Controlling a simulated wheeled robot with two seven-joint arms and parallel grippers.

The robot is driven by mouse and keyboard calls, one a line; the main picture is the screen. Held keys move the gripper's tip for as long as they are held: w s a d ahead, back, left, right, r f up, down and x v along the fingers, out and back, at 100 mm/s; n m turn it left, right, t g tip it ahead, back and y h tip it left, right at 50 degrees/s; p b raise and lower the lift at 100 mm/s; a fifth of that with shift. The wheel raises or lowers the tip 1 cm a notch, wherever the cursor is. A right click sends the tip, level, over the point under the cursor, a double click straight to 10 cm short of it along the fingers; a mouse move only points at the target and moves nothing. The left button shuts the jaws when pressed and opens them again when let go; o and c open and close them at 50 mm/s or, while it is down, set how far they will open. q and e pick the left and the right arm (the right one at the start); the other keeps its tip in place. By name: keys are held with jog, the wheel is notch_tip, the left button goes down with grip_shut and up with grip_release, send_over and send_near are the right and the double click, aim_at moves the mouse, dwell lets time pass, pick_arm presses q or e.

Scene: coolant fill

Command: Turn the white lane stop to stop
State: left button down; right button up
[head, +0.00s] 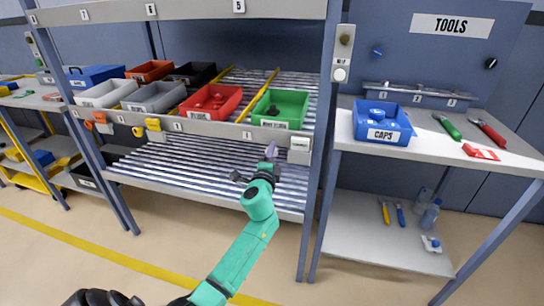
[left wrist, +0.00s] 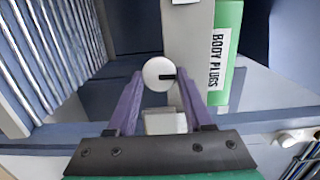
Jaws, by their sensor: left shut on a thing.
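The white lane stop (head: 299,156) hangs on the shelf's front rail below the green bin (head: 281,107), close to the upright post. In the left wrist view its round white knob (left wrist: 156,71) has a black mark pointing to the picture's right, and a white block (left wrist: 165,122) shows below the knob. My left gripper (head: 270,152) reaches up to the rail from the front. Its purple fingers (left wrist: 158,84) are shut on the knob, one on each side. In the head view the gripper hides the knob. My right gripper is not in view.
A yellow lane stop (head: 153,125) and an orange one (head: 100,118) sit on the same rail to the left. Red, grey and white bins stand above. A table with a blue caps bin (head: 382,125) stands to the right of the post (head: 322,150).

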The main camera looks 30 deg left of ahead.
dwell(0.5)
pick_arm(q)
jog(key=shift+c, duration=1.6)
grip_release()
jog(key=v, duration=1.4)
jog(key=shift+s+d, duration=0.25)
